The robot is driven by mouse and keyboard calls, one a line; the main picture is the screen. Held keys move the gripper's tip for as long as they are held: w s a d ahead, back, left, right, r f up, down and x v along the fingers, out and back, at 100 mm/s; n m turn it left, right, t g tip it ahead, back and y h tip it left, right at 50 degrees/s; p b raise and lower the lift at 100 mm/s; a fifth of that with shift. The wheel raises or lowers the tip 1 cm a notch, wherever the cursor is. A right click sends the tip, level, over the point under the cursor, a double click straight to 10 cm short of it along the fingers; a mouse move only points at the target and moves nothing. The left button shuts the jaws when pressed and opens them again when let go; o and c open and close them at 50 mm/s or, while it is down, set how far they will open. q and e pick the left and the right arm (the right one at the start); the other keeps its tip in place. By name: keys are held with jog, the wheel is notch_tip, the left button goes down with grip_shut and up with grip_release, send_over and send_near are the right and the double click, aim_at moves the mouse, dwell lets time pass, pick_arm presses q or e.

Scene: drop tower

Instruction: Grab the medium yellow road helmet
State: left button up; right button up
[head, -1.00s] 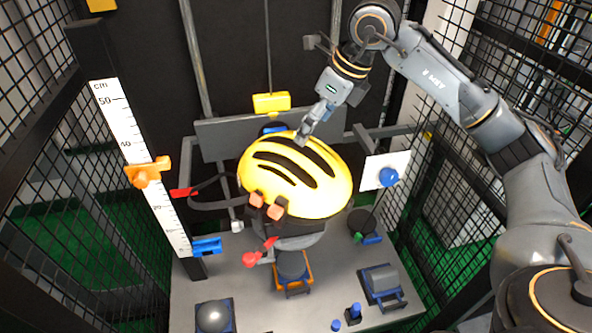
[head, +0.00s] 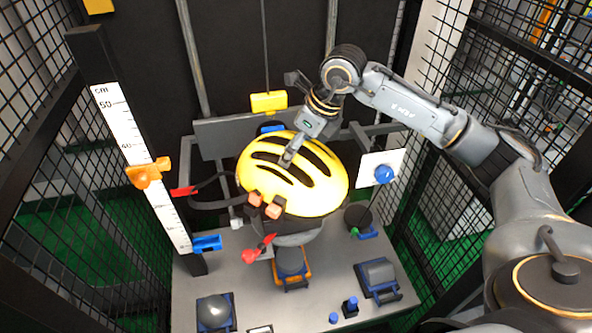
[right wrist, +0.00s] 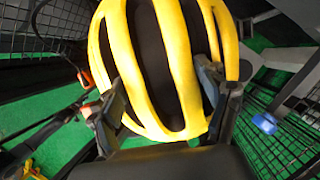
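The yellow road helmet (head: 318,180) with dark vent slots sits in the middle of the head view, on a dark support above the grey platform. It also fills the upper middle of the right wrist view (right wrist: 172,60). My right gripper (head: 288,159) reaches down from the upper right, over the top of the helmet. In the right wrist view its two fingers (right wrist: 160,100) are spread apart with the helmet's ribs between and beyond them. Whether they touch the shell is unclear. My left gripper is not in view.
A white centimetre scale (head: 130,135) with an orange slider (head: 149,172) stands at the left. A yellow block (head: 268,102) hangs behind the helmet. A white plate with a blue knob (head: 384,174) is to the right. Mesh walls enclose both sides.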

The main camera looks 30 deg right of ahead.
jog(key=c, duration=1.1)
jog(key=shift+c, duration=0.2)
jog(key=shift+r, duration=0.2)
